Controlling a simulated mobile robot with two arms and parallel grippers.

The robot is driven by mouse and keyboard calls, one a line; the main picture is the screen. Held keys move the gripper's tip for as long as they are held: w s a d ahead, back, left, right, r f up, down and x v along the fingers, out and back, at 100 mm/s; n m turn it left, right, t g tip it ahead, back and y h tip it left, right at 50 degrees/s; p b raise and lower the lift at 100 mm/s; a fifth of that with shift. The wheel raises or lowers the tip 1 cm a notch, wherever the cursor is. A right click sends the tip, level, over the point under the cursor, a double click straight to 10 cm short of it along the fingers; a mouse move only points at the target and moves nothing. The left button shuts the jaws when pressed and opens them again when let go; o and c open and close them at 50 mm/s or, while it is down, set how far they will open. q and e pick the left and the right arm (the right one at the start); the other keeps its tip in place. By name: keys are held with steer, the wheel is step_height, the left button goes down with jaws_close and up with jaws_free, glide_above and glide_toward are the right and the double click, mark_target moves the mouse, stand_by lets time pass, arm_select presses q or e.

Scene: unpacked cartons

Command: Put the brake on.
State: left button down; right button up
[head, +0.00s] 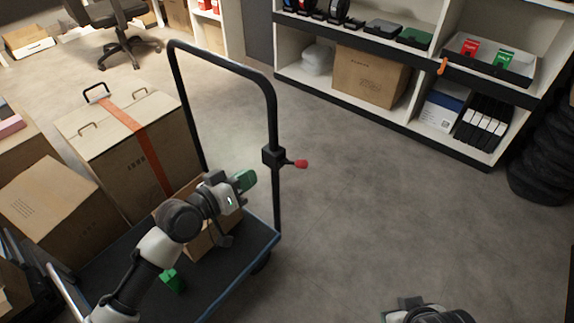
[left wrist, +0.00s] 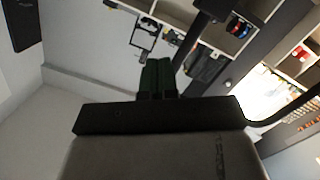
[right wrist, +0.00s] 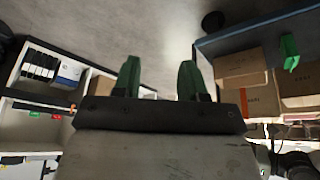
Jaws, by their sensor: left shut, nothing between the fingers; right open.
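The blue-edged trolley (head: 262,238) has a black upright handle frame (head: 277,205). On its right post sits a black clamp block with a short lever ending in a red knob (head: 301,164), sticking out to the right. My left gripper (head: 246,180) is shut and empty, its green fingers left of that post and below the lever, apart from the knob in the picture. The shut fingers also show in the left wrist view (left wrist: 156,76). My right gripper (right wrist: 158,80) is open and empty; in the head view only its dark body shows at the bottom edge.
A tall carton with an orange strap (head: 140,140) and a smaller carton (head: 205,235) are at the trolley. A small green object (head: 172,281) is on its deck. Shelving (head: 440,145) and stacked tyres (head: 543,160) stand right. The floor (head: 370,220) right of the handle is clear.

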mark_target(299, 162)
arm_select(q)
steer(key=s+f+b+x, duration=0.1)
steer(key=f+b+x, duration=0.1)
steer(key=x, duration=1)
steer(key=shift+w+d+f+b, duration=0.25)
steer(key=shift+d+f+b, duration=0.05)
steer(key=shift+d+b, duration=0.35)
arm_select(e)
steer(key=w+a+r+t+y, duration=0.1)
steer(key=w+a+r+t, duration=0.1)
steer(key=w+r+t, duration=0.1)
steer(key=w+a+r+t+y, duration=0.1)
steer(key=w+r+t, duration=0.2)
steer(key=w+t, duration=0.2)
steer(key=shift+w+a+n+t, duration=0.3)
steer(key=shift+w+a, duration=0.1)
steer(key=shift+w, duration=0.5)
arm_select(q)
steer(key=shift+s+d+f+m, duration=0.15)
steer(key=shift+f+m, duration=0.1)
steer(key=shift+m, duration=0.25)
arm_select(e)
steer(key=shift+s+d+f, duration=0.15)
steer(key=shift+s+f, duration=0.15)
steer(key=shift+f, duration=0.15)
